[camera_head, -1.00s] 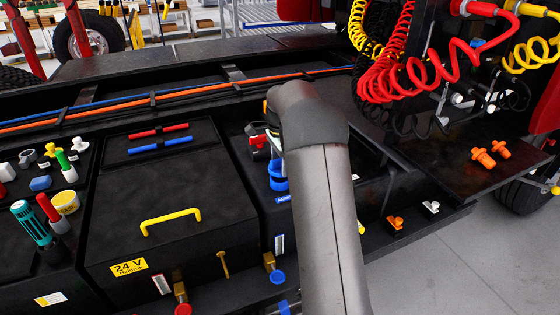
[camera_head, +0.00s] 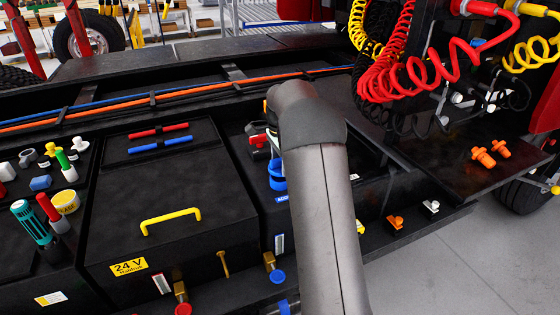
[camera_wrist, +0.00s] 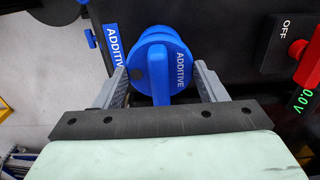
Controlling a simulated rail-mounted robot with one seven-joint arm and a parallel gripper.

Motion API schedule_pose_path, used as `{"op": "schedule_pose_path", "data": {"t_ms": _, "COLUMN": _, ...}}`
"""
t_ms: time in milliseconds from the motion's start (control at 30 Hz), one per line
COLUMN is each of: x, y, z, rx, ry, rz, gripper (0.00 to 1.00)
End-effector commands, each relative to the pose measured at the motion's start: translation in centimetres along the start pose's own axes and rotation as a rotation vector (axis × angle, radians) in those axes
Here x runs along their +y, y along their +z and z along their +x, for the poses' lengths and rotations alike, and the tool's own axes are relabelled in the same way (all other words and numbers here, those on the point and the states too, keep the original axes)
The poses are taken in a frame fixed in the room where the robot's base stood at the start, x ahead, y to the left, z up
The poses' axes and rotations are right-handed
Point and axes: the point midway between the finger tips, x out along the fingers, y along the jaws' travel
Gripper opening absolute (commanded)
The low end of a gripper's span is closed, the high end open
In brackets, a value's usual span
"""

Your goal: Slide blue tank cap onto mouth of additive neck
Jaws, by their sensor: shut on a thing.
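The blue tank cap (camera_wrist: 158,58), marked ADDITIVE and with a raised grip bar, is in the middle of the wrist view. My gripper (camera_wrist: 162,80) is shut on it, with one grey finger on each side. The cap covers what lies beneath it, so I cannot tell whether it is seated on the neck. In the head view, blue round parts (camera_head: 277,178) show beside my arm above a blue ADDITIVE label (camera_head: 282,199); I cannot separate cap from neck there. My arm hides the gripper in that view.
A red switch with an OFF plate (camera_wrist: 285,28) and a green readout stand right of the cap. A black box with a yellow handle (camera_head: 170,220) is to the left. Coiled red hoses (camera_head: 400,60) hang at the upper right.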

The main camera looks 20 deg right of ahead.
Motion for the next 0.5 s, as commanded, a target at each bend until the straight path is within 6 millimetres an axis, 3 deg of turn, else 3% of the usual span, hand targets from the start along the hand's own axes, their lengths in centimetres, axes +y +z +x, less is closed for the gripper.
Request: {"op": "schedule_pose_path", "data": {"t_ms": 500, "x": -0.01, "y": 0.04, "z": 0.63, "rx": -0.001, "ry": 0.0, "rz": 0.0, "gripper": 0.38}}
